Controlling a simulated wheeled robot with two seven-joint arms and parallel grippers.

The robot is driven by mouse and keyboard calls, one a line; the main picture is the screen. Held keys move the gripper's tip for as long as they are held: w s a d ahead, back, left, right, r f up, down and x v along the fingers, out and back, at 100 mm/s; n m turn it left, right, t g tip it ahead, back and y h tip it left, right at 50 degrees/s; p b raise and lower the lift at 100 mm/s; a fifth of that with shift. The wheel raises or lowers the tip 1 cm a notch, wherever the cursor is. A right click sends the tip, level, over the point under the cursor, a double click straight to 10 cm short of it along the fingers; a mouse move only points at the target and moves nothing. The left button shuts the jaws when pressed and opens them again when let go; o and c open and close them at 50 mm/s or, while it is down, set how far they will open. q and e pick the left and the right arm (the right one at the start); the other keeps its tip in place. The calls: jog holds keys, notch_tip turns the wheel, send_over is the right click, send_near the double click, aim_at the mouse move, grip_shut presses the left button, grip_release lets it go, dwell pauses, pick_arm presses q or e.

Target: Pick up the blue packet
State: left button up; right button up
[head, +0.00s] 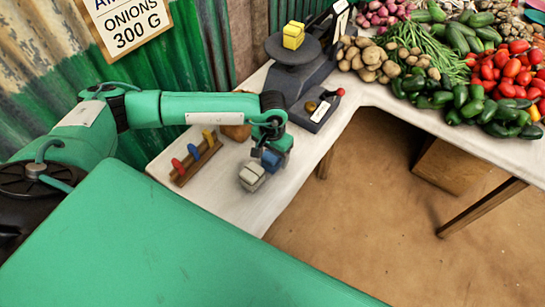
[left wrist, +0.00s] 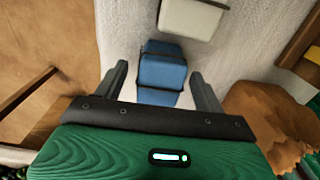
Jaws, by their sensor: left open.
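The blue packet (head: 271,160) rests on the white table just in front of my left gripper (head: 262,150) in the head view. In the left wrist view the blue packet (left wrist: 162,72) lies between the two open fingers of my left gripper (left wrist: 161,80), with a dark band across its top. I cannot tell whether either finger touches it. A pale grey-white packet (head: 252,176) sits beside the blue one, and also shows at the top of the left wrist view (left wrist: 192,16). My right gripper is not in view.
A scale (head: 297,55) with a yellow packet (head: 293,36) on it stands behind. A wooden rack with coloured pegs (head: 194,160) is to the left, near a brown lump (head: 236,131). Vegetables (head: 460,60) cover the back right table. A sign (head: 127,20) hangs on the wall.

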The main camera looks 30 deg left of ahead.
pick_arm(q)
notch_tip(320, 180, down, 2)
jog(key=shift+w+f, duration=0.15)
jog(key=shift+f, duration=0.45)
jog(key=shift+c, duration=0.4)
jog(key=c, duration=1.1)
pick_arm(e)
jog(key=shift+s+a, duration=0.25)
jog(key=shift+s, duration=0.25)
pick_arm(q)
jog(key=shift+r, duration=0.2)
